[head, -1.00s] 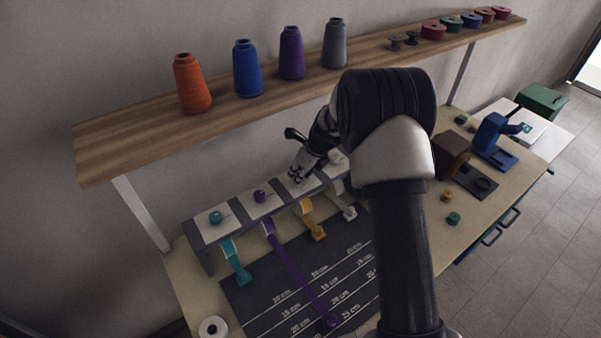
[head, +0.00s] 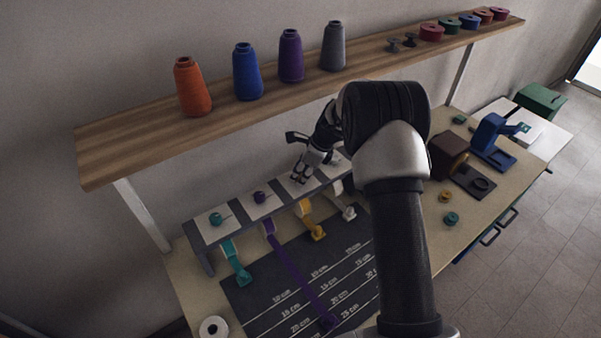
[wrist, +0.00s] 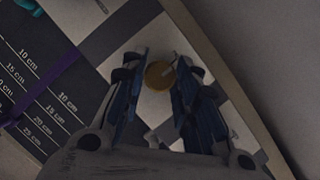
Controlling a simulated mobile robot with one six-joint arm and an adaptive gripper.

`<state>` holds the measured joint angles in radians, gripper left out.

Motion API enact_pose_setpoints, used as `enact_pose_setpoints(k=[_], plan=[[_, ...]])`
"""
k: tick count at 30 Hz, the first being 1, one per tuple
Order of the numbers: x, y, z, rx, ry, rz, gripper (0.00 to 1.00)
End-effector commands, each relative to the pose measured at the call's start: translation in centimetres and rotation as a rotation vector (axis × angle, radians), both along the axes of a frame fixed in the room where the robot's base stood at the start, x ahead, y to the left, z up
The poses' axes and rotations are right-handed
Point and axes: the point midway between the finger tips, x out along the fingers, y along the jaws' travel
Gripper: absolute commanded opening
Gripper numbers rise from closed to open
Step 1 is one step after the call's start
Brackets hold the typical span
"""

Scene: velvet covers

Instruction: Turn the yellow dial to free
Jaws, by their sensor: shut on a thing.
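The yellow dial (wrist: 158,75) sits on a pale square plate and shows between my two fingers in the wrist view. A thin light line shows beside its upper right edge. My gripper (wrist: 158,82) is shut on the dial, one finger on each side. In the head view my gripper (head: 301,176) is down at the third plate of the dial row and hides the dial. The yellow strap (head: 310,220) hangs in front of that plate. Any lettering on the plate is too small to read.
A teal dial (head: 216,218) and a purple dial (head: 259,196) stand to the left on the same row. A wooden shelf (head: 140,150) with thread cones runs above and behind. A dark measuring mat (head: 262,290) lies in front.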

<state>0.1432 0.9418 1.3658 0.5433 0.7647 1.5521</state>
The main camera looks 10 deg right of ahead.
Motion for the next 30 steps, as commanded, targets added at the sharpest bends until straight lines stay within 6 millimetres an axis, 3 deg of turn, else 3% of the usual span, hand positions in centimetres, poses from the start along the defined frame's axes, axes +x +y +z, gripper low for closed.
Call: enact_pose_setpoints(k=[7, 8, 16, 26, 30], plan=[[-0.1, 0.0, -0.1, -0.001, 0.001, 0.001, 0.04], [-0.1, 0.0, -0.1, -0.001, 0.001, 0.001, 0.30], [0.0, 0.0, 0.0, -0.001, 0.000, 0.000, 0.48], [0.0, -0.1, 0.1, 0.000, -0.001, 0.000, 0.48], [-0.2, -0.6, 1.5, -0.001, -0.004, -0.002, 0.48]])
